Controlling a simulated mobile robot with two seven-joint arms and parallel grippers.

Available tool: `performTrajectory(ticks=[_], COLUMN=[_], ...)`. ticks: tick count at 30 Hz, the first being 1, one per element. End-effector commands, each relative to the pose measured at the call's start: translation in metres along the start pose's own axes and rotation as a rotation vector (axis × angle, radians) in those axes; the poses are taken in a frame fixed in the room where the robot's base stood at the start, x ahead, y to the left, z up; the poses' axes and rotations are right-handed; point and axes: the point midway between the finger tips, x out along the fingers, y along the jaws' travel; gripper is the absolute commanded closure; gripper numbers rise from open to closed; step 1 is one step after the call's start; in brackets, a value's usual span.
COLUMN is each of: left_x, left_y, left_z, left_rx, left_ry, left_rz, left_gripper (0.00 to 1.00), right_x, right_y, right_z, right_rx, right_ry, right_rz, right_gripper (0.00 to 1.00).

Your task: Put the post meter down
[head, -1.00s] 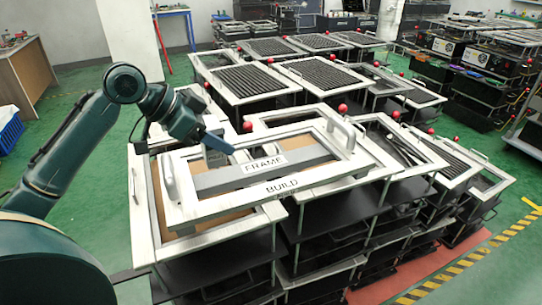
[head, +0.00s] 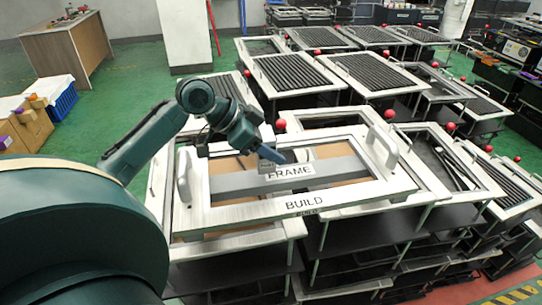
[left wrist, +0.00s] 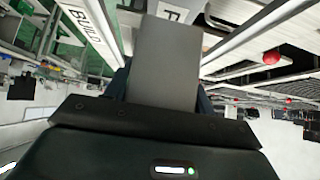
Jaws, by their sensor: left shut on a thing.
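The post meter is a small grey block (head: 266,167) below my left gripper (head: 272,156). The gripper is shut on it. In the left wrist view the post meter (left wrist: 165,65) is a plain grey slab standing out from the jaws, hiding part of what lies beyond. In the head view it is over the grey bar labelled FRAME (head: 232,182), just left of the label. I cannot tell whether it touches the bar. The bar crosses a white tray frame labelled BUILD (head: 250,215). My right gripper is not in view.
The tray frame has upright handles at its left (head: 184,178) and right (head: 381,147) ends. Red ball knobs (head: 280,124) stand beyond it. Several slatted racks (head: 375,72) fill the space behind. Green floor lies open at the left.

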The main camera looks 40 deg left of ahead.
Motion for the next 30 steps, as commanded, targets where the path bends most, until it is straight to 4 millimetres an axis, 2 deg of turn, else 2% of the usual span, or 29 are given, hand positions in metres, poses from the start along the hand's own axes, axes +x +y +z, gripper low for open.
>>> performTrajectory(ticks=[6,16,17,24,30], left_x=[0.02,0.023,0.023,0.023,0.023], left_y=[0.0,0.0,0.0,0.0,0.0], left_z=[0.021,0.023,0.024,0.024,0.023], left_rx=[-0.002,0.0,-0.001,-0.001,0.0], left_ry=[0.001,0.0,-0.002,-0.002,-0.002], left_rz=[0.001,0.0,0.001,0.001,0.001], left_gripper=[1.0,1.0,0.45,0.25,0.24], right_x=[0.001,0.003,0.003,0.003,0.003], right_y=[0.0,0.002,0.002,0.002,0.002], right_z=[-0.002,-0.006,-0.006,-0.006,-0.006], right_rx=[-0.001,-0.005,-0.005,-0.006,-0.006], right_ry=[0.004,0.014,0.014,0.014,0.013], right_rz=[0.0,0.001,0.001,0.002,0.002], right_gripper=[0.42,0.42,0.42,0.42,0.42])
